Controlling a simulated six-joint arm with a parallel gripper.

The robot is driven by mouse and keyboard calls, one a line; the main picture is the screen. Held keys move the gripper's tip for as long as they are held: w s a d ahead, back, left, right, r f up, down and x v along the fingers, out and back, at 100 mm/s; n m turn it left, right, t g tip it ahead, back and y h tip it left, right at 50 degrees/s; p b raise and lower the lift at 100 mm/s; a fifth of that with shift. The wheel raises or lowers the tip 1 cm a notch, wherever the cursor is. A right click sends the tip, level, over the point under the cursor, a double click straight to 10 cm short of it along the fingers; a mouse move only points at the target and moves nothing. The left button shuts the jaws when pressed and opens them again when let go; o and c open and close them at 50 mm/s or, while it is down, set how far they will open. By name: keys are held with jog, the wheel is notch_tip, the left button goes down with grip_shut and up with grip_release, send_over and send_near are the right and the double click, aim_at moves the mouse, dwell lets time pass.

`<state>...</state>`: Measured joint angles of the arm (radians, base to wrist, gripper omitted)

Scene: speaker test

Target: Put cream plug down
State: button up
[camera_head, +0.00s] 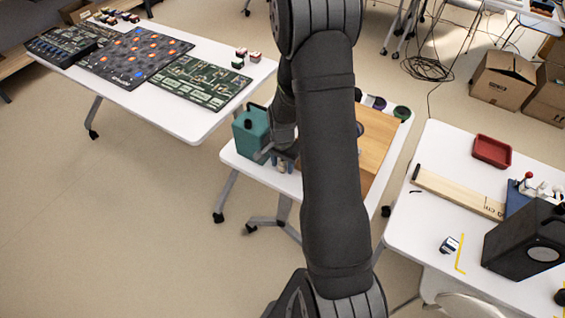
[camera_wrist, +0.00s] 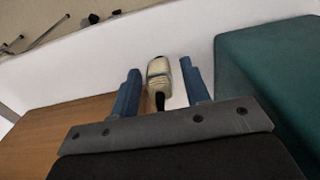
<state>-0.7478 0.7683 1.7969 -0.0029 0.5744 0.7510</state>
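The cream plug (camera_wrist: 158,70) is between my gripper's two blue fingers in the wrist view, with a black end pointing back toward the palm. My gripper (camera_wrist: 160,82) is open, with a strip of white table showing on each side of the plug. In the head view, my gripper (camera_head: 284,162) is low over the middle white table, beside the teal box, and the plug shows only as a small pale spot there. I cannot tell whether the plug rests on the table.
The teal box (camera_head: 249,136) stands close to my gripper; it also fills the right of the wrist view (camera_wrist: 270,80). A wooden board (camera_head: 378,140) lies on the middle table (camera_head: 232,158), partly hidden by my arm. The right table holds a red tray (camera_head: 492,151) and black speaker (camera_head: 527,248).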

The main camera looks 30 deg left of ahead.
notch_tip(320, 180, up, 12)
jog(key=shift+r, duration=0.2)
dwell(0.6)
jog(key=shift+f, duration=0.15)
notch_tip(320, 180, down, 12)
jog(key=shift+r, duration=1.4)
jog(key=shift+f, duration=0.1)
